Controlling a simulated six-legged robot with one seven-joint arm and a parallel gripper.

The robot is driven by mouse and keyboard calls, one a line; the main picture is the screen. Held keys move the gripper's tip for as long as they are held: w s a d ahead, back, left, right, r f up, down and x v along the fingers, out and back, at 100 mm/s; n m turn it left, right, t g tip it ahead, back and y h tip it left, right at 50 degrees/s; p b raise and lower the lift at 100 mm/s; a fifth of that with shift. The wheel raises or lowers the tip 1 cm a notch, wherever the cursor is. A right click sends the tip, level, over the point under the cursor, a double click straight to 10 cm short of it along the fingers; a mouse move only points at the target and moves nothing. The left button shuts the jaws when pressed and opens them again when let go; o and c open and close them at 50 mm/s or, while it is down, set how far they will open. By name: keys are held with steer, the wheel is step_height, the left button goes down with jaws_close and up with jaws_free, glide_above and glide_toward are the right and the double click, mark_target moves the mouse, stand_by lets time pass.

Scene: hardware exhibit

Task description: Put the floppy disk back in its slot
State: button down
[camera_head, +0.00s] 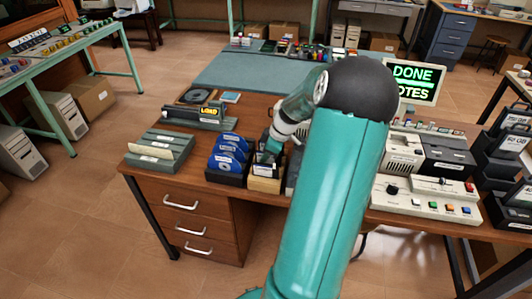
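My teal arm reaches over the wooden desk (150,178), and my gripper (268,153) points down at a tan-fronted box (265,185). The gripper is small and partly hidden, so I cannot tell whether its fingers are open or holding something. Just left of it, several blue disks (227,152) with white labels stand tilted in a dark holder (226,178). I cannot make out a separate floppy disk or an empty slot. My arm hides the desk right of the tan box.
Control consoles (425,192) and a DONE/NOTES screen (412,82) are at the right. A teal mat (245,75) lies behind, mostly bare.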

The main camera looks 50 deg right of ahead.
steer(key=c, duration=1.6)
jaws_free()
steer(key=shift+r, duration=0.1)
steer(key=shift+d, duration=0.1)
steer(key=shift+d+r, duration=0.1)
steer(key=shift+w+d+r, duration=0.1)
steer(key=shift+r, duration=0.5)
steer(key=shift+a+r, duration=0.15)
steer(key=shift+r, duration=1.5)
steer(key=shift+a+r, duration=0.1)
steer(key=shift+r, duration=1.5)
steer(key=shift+a, duration=0.1)
